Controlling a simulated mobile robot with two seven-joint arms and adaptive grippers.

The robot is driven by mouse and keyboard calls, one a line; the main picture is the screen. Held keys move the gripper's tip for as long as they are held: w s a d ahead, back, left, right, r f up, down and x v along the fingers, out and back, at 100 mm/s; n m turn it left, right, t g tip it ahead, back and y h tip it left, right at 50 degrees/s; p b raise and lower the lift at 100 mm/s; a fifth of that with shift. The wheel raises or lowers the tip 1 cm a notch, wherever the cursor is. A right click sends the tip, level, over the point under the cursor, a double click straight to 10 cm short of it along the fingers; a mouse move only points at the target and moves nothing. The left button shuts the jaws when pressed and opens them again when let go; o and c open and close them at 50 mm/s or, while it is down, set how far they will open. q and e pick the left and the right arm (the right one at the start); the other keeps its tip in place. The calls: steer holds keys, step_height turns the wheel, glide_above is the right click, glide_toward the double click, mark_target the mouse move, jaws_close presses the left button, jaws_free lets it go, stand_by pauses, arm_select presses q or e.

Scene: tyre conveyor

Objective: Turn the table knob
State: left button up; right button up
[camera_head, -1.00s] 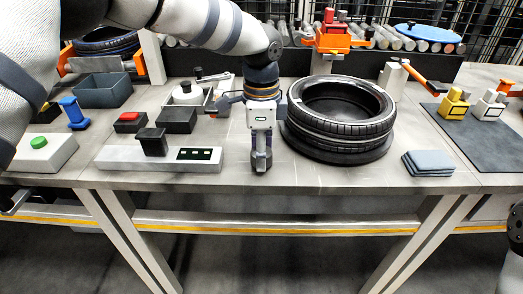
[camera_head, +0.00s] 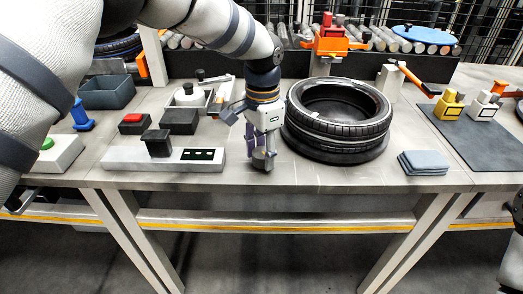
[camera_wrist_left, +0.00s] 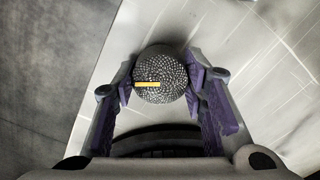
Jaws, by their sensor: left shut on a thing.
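The table knob (camera_wrist_left: 160,68) is a round, dark, knurled knob with a yellow mark line on top. In the left wrist view it sits between the two purple-padded fingers of my left gripper, which touch it on both sides. The yellow line lies nearly level across the picture. In the head view my left gripper (camera_head: 263,158) points down at the table's front part, left of the tyre, shut on the knob. The fingers hide most of the knob there.
A tyre (camera_head: 338,135) lies on a dark round base close to the right of my left gripper. A grey panel box (camera_head: 190,165) with a black block stands to the left. A folded grey cloth stack (camera_head: 424,163) lies at right. The table's front edge is near.

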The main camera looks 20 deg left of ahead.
mark_target(262, 152)
arm_select(q)
steer(key=n, duration=0.3)
steer(key=shift+n, duration=2.2)
arm_select(e)
steer(key=shift+w+r, duration=0.35)
arm_select(q)
steer(key=o, duration=1.2)
steer(key=shift+c, duration=0.2)
step_height(262, 152, up, 12)
